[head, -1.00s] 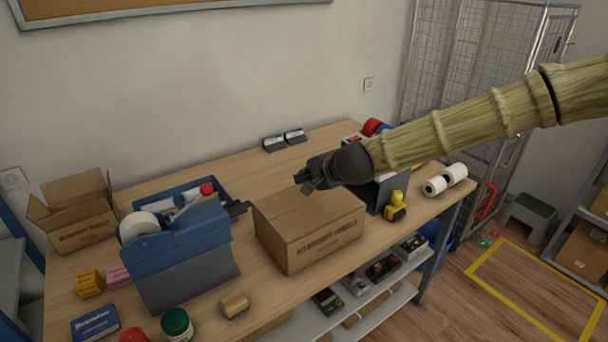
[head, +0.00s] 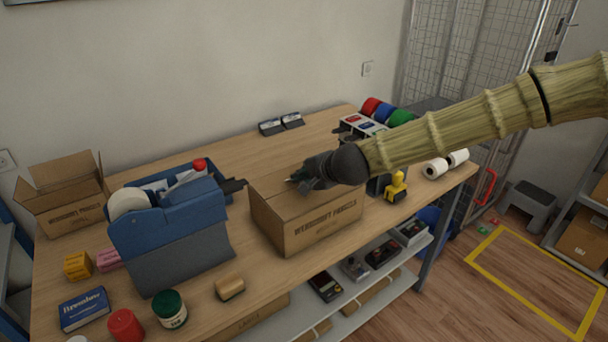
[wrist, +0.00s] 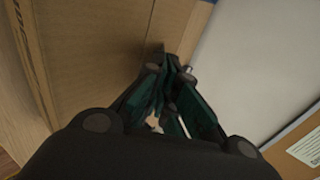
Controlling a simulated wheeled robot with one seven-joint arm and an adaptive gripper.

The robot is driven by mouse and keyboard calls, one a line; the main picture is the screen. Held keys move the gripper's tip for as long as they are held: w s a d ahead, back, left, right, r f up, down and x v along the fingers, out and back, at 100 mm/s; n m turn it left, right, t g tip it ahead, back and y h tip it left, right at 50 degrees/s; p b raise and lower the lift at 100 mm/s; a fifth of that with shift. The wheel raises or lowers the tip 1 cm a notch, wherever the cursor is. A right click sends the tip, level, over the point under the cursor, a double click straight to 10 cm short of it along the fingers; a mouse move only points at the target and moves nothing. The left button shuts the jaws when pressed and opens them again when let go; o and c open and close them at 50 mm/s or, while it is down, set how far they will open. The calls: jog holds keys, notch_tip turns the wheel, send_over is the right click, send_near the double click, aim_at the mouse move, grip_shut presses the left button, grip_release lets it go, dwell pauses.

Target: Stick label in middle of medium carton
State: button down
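The medium carton, a closed brown box (head: 320,228) with dark printing on its front, stands on the middle of the table. My gripper (head: 293,181) is low over the left back part of its top; I cannot tell whether it touches. In the wrist view the fingers of my gripper (wrist: 168,62) are drawn together at the tips, with the carton's brown top (wrist: 95,60) beside and beyond them. A tiny pale patch shows between the fingers, too small to identify. I cannot make out a label in the gripper or on the carton's visible faces.
A blue tape dispenser caddy (head: 175,225) stands close left of the carton, an open carton (head: 70,212) further left. A yellow-and-black stamp (head: 396,187) and white rolls (head: 436,169) are at right. A wooden block (head: 230,288) and jars (head: 170,308) lie in front. The table's back is mostly clear.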

jog(key=c, duration=1.6)
grip_release()
jog(key=shift+o, duration=0.2)
jog(key=shift+s+r, duration=0.15)
jog(key=shift+p+v, duration=1.1)
jog(key=shift+v, duration=1.55)
notch_tip(320, 180, up, 7)
jog(key=s+p, duration=0.1)
jog(key=p, duration=0.4)
jog(key=shift+d+p, duration=0.35)
jog(key=shift+d, duration=0.1)
jog(key=shift+s, duration=0.1)
